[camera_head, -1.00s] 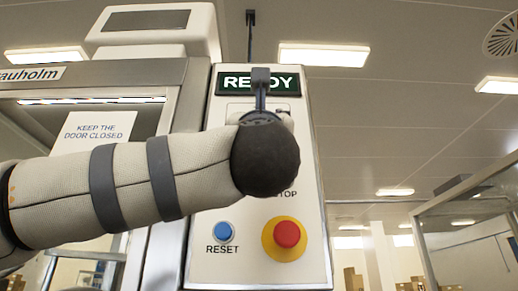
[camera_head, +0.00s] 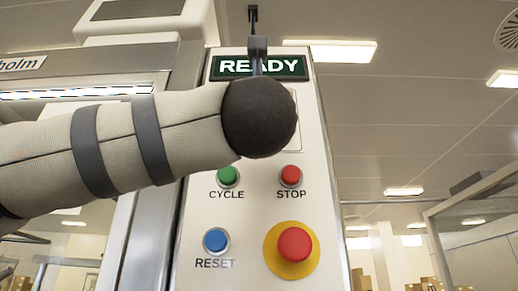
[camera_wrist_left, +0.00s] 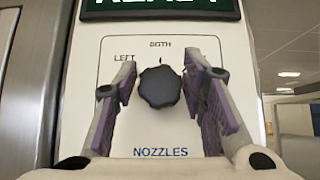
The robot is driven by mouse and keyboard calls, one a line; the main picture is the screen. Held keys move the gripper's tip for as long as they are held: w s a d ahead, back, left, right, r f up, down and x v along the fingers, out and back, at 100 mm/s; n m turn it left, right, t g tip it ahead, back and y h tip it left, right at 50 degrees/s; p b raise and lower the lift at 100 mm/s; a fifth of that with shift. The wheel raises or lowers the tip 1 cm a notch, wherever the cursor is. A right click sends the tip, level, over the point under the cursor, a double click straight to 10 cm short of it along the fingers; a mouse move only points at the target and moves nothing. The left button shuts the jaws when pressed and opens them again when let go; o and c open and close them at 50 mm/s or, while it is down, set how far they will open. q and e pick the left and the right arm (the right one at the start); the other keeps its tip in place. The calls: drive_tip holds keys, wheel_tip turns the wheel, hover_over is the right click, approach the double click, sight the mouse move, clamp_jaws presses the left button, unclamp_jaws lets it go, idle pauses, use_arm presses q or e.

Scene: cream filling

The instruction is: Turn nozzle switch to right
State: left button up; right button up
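The nozzle switch is a dark round knob (camera_wrist_left: 159,87) on the white panel, above the blue word NOZZLES. Its small pointer mark sits at the top, toward BOTH. LEFT is printed at its upper left; the label on the right side is hidden behind a finger. My left gripper (camera_wrist_left: 161,66) is open, with one purple-padded finger on each side of the knob. Gaps show between the knob and both fingers. In the head view my left arm's dark rounded wrist (camera_head: 259,118) covers the knob and the fingers. My right gripper is in neither view.
The panel has a lit READY sign (camera_head: 262,67) above. Below my wrist are a green CYCLE button (camera_head: 228,176), a red STOP button (camera_head: 290,176), a blue RESET button (camera_head: 216,240) and a large red button on yellow (camera_head: 294,245). Open room lies right of the panel.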

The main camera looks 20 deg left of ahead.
use_arm(q)
drive_tip(key=c, duration=0.5)
drive_tip(key=shift+c, duration=0.4)
